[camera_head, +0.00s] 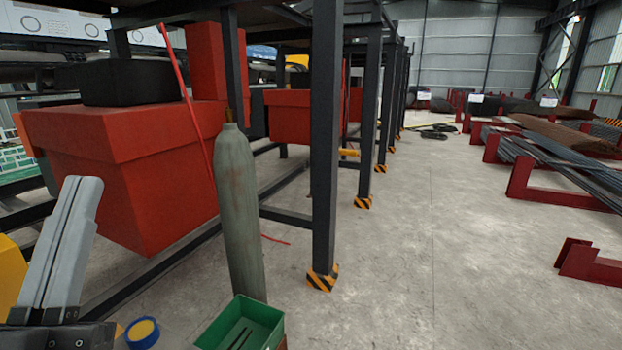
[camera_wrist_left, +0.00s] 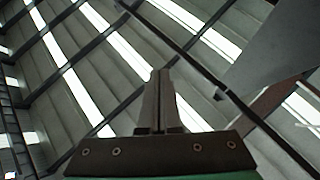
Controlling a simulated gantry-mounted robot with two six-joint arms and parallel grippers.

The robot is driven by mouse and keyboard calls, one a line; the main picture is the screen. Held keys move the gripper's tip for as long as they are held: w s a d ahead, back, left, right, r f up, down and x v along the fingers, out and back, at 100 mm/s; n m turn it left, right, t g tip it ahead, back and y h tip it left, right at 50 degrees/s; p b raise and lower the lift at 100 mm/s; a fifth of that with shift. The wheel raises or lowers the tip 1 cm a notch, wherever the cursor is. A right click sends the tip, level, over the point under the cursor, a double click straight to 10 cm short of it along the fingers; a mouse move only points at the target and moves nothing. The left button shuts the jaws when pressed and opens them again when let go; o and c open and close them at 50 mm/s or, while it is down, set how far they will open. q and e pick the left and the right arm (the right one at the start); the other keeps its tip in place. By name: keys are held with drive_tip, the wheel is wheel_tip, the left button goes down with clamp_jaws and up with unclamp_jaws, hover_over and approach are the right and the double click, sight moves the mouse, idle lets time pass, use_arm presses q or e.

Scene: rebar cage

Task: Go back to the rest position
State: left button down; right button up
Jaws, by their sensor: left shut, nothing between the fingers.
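My left gripper (camera_head: 82,185) stands at the lower left of the head view, its two grey fingers together and pointing up. Nothing is between them. In the left wrist view the left gripper (camera_wrist_left: 161,75) is also shut and empty, with the hall's roof and its bright light strips behind it. My right gripper is not in either view. No object is held.
A red machine housing (camera_head: 120,170) is behind the left gripper. A grey-green gas cylinder (camera_head: 240,220) stands right of it, near a green crate (camera_head: 273,326) and a blue-and-yellow roll (camera_head: 142,333). A dark post (camera_head: 325,150) rises behind.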

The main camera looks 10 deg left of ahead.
use_arm(q)
drive_tip(key=d+r+m+t+h+p, duration=0.25)
drive_tip(key=d+r+h, duration=0.4)
drive_tip(key=h, duration=0.35)
wheel_tip(320, 180, up, 28)
drive_tip(key=p, duration=2.8)
drive_tip(key=shift+a+n, duration=0.2)
drive_tip(key=shift+n, duration=0.15)
